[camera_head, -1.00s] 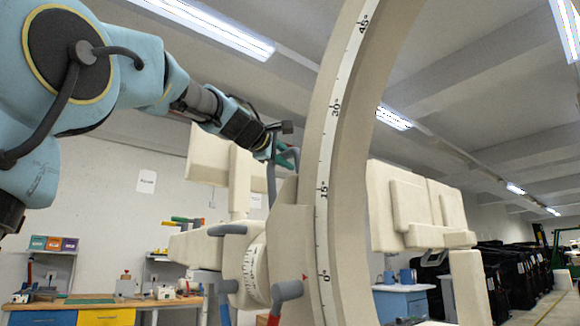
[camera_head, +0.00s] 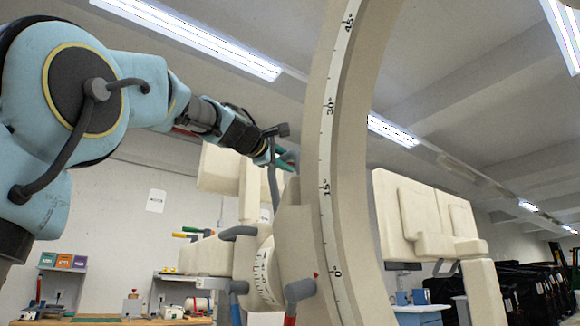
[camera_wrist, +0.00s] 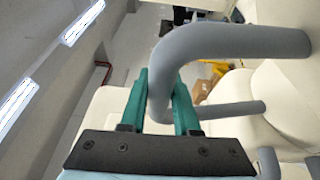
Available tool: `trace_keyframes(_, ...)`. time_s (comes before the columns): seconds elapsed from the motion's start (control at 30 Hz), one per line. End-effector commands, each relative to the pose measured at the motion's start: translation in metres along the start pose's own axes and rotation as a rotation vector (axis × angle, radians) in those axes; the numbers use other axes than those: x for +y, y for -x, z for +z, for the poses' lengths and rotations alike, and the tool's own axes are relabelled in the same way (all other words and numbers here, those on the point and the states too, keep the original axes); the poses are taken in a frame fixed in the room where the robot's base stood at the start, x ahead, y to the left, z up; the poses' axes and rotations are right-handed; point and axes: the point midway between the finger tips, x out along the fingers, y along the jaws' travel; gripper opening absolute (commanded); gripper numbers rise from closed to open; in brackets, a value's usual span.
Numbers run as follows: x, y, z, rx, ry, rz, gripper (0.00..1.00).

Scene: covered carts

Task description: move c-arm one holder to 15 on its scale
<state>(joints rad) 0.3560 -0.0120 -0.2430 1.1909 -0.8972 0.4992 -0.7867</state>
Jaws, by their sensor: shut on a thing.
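The c-arm (camera_head: 345,150) is a large cream arc with a degree scale (camera_head: 327,150) marked 0°, 15°, 30° and 45°. Its cream holder (camera_head: 296,245) sits at the lower left of the arc, with a small red pointer (camera_head: 316,275) beside about the 0° mark. My gripper (camera_head: 280,158) is at the upper left of the holder, by a bent grey handle (camera_head: 273,188). In the wrist view its green fingers (camera_wrist: 172,100) are shut on this handle (camera_wrist: 240,43), one finger on each side of the tube.
More grey handles (camera_head: 299,290) stick out of the holder's lower part near a second, round scale (camera_head: 264,275). Cream blocks (camera_head: 428,215) stand right of the arc. A shelf (camera_head: 62,270) and dark covered carts (camera_head: 535,295) stand farther back.

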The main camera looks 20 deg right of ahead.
Motion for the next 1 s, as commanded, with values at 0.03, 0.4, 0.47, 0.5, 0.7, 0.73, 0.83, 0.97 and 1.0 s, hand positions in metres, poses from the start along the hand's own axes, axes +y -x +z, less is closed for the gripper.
trace_keyframes(0.03, -0.0085, -0.0032, -0.0064, 0.007, 0.003, -0.011, 0.00)
trace_keyframes(0.4, -0.0060, -0.0039, -0.0037, 0.003, 0.005, -0.007, 0.35)
trace_keyframes(0.47, -0.0055, -0.0038, -0.0032, 0.002, 0.005, -0.007, 0.42)
trace_keyframes(0.5, -0.0049, -0.0035, -0.0028, 0.001, 0.005, -0.006, 0.47)
trace_keyframes(0.7, -0.0022, -0.0022, -0.0009, 0.000, 0.004, -0.001, 0.59)
trace_keyframes(0.73, -0.0019, -0.0020, -0.0008, -0.001, 0.004, -0.001, 0.59)
trace_keyframes(0.83, -0.0013, -0.0016, -0.0003, -0.001, 0.003, 0.000, 0.59)
trace_keyframes(0.97, -0.0011, 0.0018, 0.0001, -0.001, 0.003, 0.002, 0.59)
trace_keyframes(1.0, -0.0012, 0.0042, 0.0002, -0.001, 0.002, 0.002, 0.59)
